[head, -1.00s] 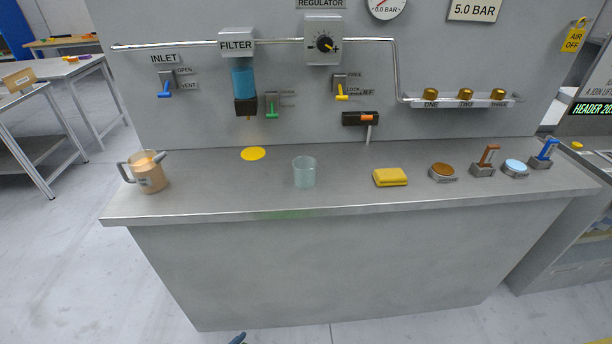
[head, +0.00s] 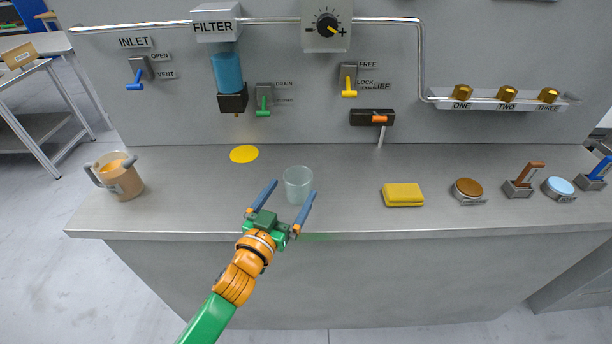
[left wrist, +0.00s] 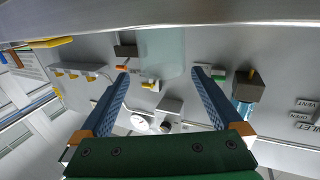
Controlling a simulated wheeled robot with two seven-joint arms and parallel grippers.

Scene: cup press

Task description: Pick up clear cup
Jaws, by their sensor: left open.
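The clear cup (head: 298,175) stands upright on the grey bench, near the middle. In the left wrist view the cup (left wrist: 162,50) shows as a pale see-through shape, centred ahead of the fingers and lined up with the gap between them. My left gripper (head: 293,188) is open and empty, with its blue fingers pointing at the cup from the front of the bench. The fingertips overlap the cup's outline in the head view; I cannot tell whether they touch it. My right gripper is not in view.
An orange-brown jug (head: 124,183) stands at the bench's left end. A yellow disc (head: 244,154) lies behind the cup to the left. A yellow sponge (head: 403,195) lies to the right, with buttons and levers beyond. The back panel carries valves and a filter (head: 228,72).

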